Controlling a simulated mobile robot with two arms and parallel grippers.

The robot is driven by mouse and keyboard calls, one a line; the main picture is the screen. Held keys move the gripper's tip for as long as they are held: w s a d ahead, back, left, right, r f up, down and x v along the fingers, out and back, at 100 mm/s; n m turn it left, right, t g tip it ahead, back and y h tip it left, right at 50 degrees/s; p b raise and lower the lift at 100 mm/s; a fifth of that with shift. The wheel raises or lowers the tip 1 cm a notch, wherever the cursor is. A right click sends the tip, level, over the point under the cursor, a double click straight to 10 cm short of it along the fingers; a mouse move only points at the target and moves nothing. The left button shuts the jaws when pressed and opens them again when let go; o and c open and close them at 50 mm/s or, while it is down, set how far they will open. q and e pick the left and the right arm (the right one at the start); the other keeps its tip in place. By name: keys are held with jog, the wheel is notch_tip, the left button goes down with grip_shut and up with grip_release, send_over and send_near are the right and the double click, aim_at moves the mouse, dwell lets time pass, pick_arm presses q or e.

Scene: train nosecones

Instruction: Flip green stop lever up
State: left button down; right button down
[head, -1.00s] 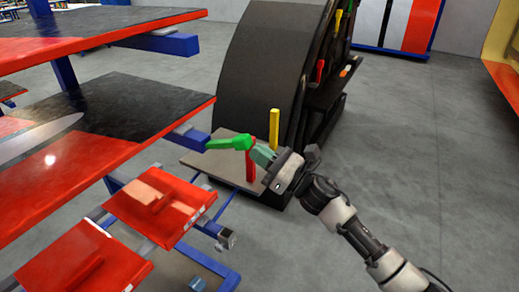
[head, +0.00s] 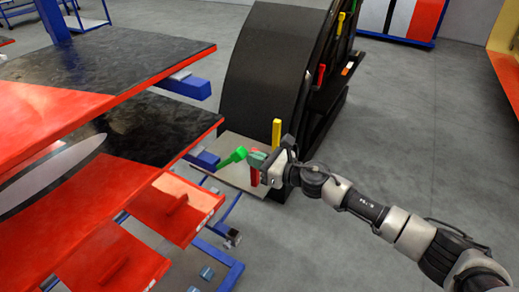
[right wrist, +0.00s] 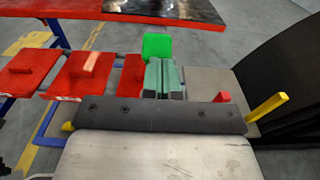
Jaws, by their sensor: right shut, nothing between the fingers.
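The green stop lever (head: 232,157) sticks out to the left beside the black curved housing in the head view, its free end slanting down to the left. In the right wrist view the lever's green end (right wrist: 158,46) shows just beyond the fingertips. My right gripper (head: 256,158) is shut and empty, with its teal fingers (right wrist: 165,77) together. Its tips are at the lever's right end; I cannot tell whether they touch it. The lever's pivot is hidden behind the gripper. My left gripper is not in view.
A red lever (head: 255,175) and a yellow lever (head: 276,133) stand close to my right gripper. The black curved housing (head: 265,65) rises behind. Red-and-black shelves (head: 150,125) with blue supports fill the left. Grey floor (head: 420,120) is open on the right.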

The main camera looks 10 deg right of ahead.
aim_at(237, 149)
jog(key=r+p, duration=0.1)
jog(key=a+p, duration=0.1)
jog(key=shift+w+r+g+h+p, duration=0.3)
jog(key=shift+w+r+h+p, duration=0.05)
jog(key=shift+r+h+p, duration=0.05)
jog(key=shift+w+a+r+p, duration=0.1)
jog(key=shift+a+r+p, duration=0.15)
jog(key=shift+p, duration=0.1)
jog(key=w+a+r, duration=0.1)
jog(key=w+a+r+p, duration=0.1)
jog(key=a, duration=0.1)
jog(key=shift+w+a+r, duration=0.1)
jog(key=shift+w+r, duration=0.15)
jog(key=shift+r, duration=0.05)
jog(key=shift+w+a+r, duration=0.25)
jog(key=shift+w+a, duration=0.15)
jog(key=shift+a, duration=0.1)
jog(key=shift+w+a+r, duration=0.2)
jog(key=shift+w+a, duration=0.15)
jog(key=shift+a, duration=0.15)
jog(key=shift+a+r, duration=0.1)
jog(key=shift+r, duration=0.05)
jog(key=shift+r, duration=0.1)
jog(key=shift+w, duration=0.1)
